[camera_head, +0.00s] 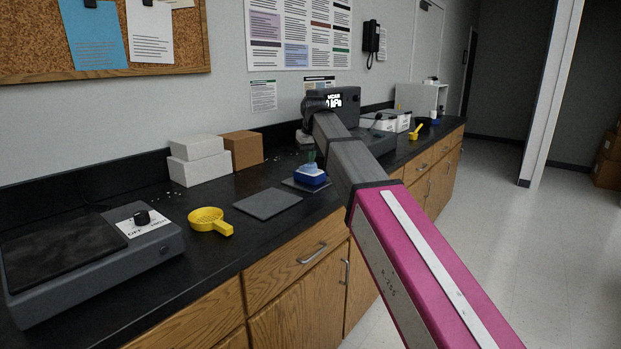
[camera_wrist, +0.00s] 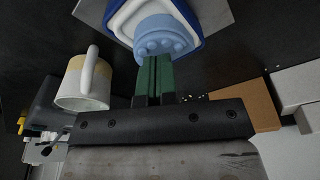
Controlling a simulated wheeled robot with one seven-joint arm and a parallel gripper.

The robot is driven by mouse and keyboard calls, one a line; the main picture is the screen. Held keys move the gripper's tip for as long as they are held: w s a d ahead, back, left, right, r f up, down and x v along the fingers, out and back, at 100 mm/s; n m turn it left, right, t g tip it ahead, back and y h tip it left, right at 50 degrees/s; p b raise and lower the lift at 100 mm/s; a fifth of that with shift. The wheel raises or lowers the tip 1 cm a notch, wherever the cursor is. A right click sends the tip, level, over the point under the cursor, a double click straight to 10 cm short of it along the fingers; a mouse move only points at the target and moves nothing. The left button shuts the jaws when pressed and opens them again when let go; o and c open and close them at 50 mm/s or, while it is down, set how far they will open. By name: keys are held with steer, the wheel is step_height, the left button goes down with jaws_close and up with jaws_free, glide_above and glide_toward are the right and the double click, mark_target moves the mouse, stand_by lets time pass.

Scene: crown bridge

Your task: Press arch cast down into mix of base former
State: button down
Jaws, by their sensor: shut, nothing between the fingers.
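The base former (camera_wrist: 198,43) is a dark blue, white-lined tray at the top of the wrist view. In the head view the base former (camera_head: 311,180) sits on the counter past a grey mat. The arch cast (camera_wrist: 172,28) is light blue with rounded bumps and lies within the base former's outline; how deep it sits cannot be told. My gripper (camera_wrist: 153,60) has its green fingers together and empty, their tips at the cast's bumpy edge. Whether they touch it cannot be told. In the head view my gripper (camera_head: 311,157) is just above the former.
A mug (camera_wrist: 82,80) stands close to my gripper in the wrist view. A yellow strainer (camera_head: 208,219), a grey mat (camera_head: 267,204), white blocks (camera_head: 197,160) and a brown box (camera_head: 243,149) are on the counter. A grey machine (camera_head: 140,240) stands at left.

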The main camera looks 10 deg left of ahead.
steer(key=shift+r, duration=3.45)
